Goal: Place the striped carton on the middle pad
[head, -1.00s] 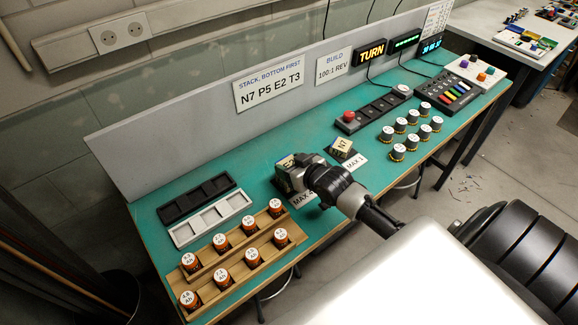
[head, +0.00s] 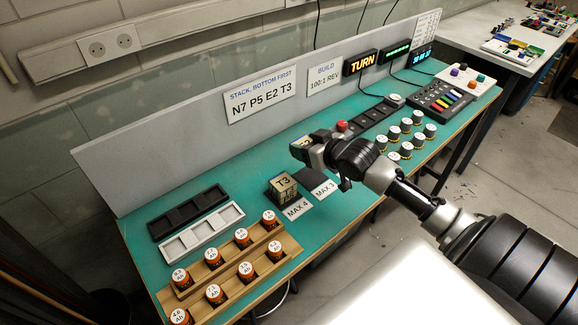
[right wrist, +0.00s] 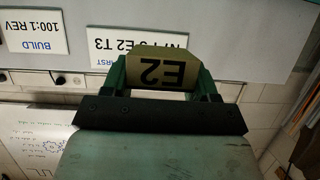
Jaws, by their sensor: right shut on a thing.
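My right gripper (head: 302,146) is shut on the E2 carton, held up above the bench. Its pale yellowish face marked E2 (right wrist: 160,73) sits between the fingers in the right wrist view; no stripes can be made out. A T3 carton (head: 284,182) stands on the left pad, by the MAX 4 label (head: 297,209); its side shows dark markings too small to read. The middle pad (head: 311,178), behind the MAX 3 label (head: 323,190), is dark and bare where it shows. The right pad is hidden behind my right gripper. My left gripper is out of view.
A wooden rack (head: 232,264) with orange-sided cans and two slotted trays, white (head: 203,231) and black (head: 187,212), lie at left. Several dark pots (head: 406,126) stand at right. A sign board (head: 258,96) backs the green bench.

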